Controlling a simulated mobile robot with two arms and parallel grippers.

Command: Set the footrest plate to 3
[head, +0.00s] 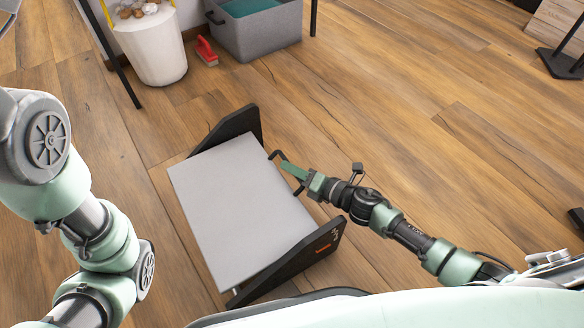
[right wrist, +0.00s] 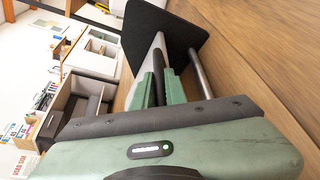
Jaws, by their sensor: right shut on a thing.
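The footrest plate (head: 235,205) is a flat light-grey panel, tilted between two black side panels, the far one (head: 232,127) and the near one (head: 295,268). The near panel carries small white marks and an orange mark (head: 323,248); I cannot read a number. My right gripper (head: 284,165) is at the plate's right edge.
A grey bin (head: 255,32) and a white round container (head: 152,48) stand at the back, with a red brush (head: 206,51) on the floor. Thin black legs stand nearby. A black stand base (head: 562,63) is at far right.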

